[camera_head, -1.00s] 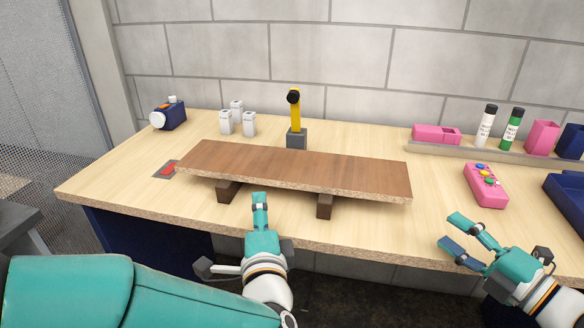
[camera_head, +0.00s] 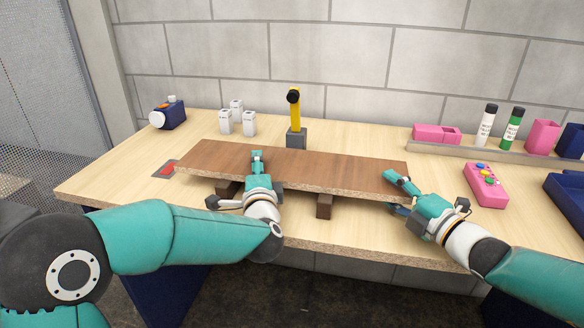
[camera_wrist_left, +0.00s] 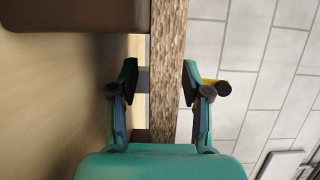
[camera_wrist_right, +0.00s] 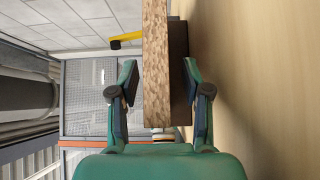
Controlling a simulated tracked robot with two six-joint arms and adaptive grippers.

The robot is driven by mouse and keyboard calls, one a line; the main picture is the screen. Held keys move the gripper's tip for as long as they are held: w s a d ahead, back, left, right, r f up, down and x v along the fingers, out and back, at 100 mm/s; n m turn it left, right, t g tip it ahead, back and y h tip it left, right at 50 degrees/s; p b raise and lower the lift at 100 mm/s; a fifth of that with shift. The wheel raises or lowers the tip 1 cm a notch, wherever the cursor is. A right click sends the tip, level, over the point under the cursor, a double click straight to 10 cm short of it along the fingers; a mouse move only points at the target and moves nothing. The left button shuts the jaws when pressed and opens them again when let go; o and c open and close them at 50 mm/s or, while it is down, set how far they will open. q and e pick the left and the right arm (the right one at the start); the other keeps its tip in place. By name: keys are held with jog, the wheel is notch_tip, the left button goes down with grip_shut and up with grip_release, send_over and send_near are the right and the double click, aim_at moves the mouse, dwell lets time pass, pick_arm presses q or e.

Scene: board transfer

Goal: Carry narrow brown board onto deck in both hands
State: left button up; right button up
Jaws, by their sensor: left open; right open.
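The narrow brown board (camera_head: 310,168) lies flat across two dark blocks on the table, its chipped edge facing me. My left gripper (camera_head: 258,168) is at the front edge, left of the board's middle. In the left wrist view its open fingers (camera_wrist_left: 160,82) stand on either side of the board edge (camera_wrist_left: 167,60), with gaps showing. My right gripper (camera_head: 398,192) is at the board's right end. In the right wrist view its open fingers (camera_wrist_right: 160,82) straddle the board edge (camera_wrist_right: 156,60), apart from it. I cannot make out which surface is the deck.
The dark support blocks (camera_head: 324,207) stand under the board. Behind it are a yellow device on a grey base (camera_head: 296,137) and white containers (camera_head: 225,122). A pink button box (camera_head: 484,186) and a blue tray (camera_head: 566,200) are on the right.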

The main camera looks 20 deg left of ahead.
pick_arm(q)
jog(key=shift+w+a, duration=0.1)
jog(key=shift+w, duration=0.1)
pick_arm(e)
jog(key=shift+w+a, duration=0.15)
pick_arm(q)
grip_shut()
pick_arm(e)
grip_shut()
jog(key=shift+f, duration=0.1)
